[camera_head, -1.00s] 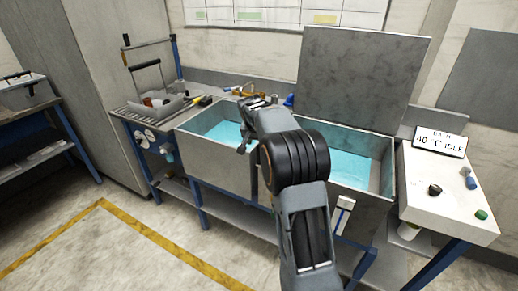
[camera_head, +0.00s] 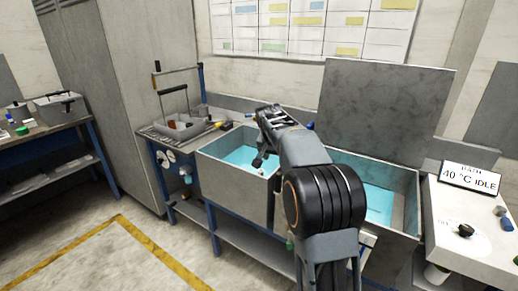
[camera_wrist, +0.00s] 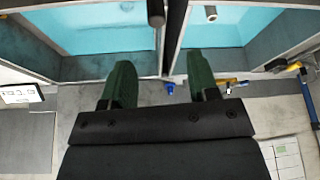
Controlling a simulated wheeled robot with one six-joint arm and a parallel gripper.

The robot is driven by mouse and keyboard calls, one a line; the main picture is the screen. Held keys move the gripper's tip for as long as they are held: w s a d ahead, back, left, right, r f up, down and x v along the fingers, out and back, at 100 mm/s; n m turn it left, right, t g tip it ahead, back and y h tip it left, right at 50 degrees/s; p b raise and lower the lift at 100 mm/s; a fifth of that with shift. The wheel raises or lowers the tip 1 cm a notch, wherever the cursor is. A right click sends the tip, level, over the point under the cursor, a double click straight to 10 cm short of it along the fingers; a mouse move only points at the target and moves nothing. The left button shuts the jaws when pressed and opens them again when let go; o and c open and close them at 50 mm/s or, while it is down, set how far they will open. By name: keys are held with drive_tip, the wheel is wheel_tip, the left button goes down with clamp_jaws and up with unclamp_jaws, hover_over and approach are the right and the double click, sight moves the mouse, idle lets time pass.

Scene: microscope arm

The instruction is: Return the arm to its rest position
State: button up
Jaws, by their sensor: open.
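My arm (camera_head: 318,180) reaches up from the bottom of the head view. It bends at a thick black joint and its far end lies in front of the sink unit. In the wrist view my gripper (camera_wrist: 160,82) shows two green fingers held wide apart with nothing between them. In that view the fingers point toward the two water-filled basins and their dividing wall. The head view does not show the fingertips clearly.
The left basin (camera_head: 205,148) and right basin (camera_head: 412,190) hold blue water. A raised grey lid (camera_head: 385,105) stands behind the right one. A grey basket (camera_head: 182,128) sits at left. Open floor (camera_head: 95,265) lies at front left.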

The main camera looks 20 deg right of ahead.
drive_tip(key=s+a+f+n, duration=0.2)
drive_tip(key=s+f+n, duration=0.1)
drive_tip(key=f, duration=0.2)
drive_tip(key=s+a+f+n+y, duration=0.1)
drive_tip(key=s+a, duration=0.3)
drive_tip(key=s, duration=0.4)
drive_tip(key=s+a+n+y, duration=0.1)
drive_tip(key=s+a, duration=0.3)
drive_tip(key=s, duration=0.5)
drive_tip(key=s+a+f+n+y, duration=0.1)
drive_tip(key=s+a+n, duration=0.2)
drive_tip(key=s, duration=0.6)
drive_tip(key=shift+a+f+n, duration=0.3)
drive_tip(key=shift+a+f, duration=0.05)
drive_tip(key=shift+a, duration=0.15)
drive_tip(key=shift+c, duration=0.3)
drive_tip(key=shift+c, duration=0.8)
drive_tip(key=shift+d, duration=0.15)
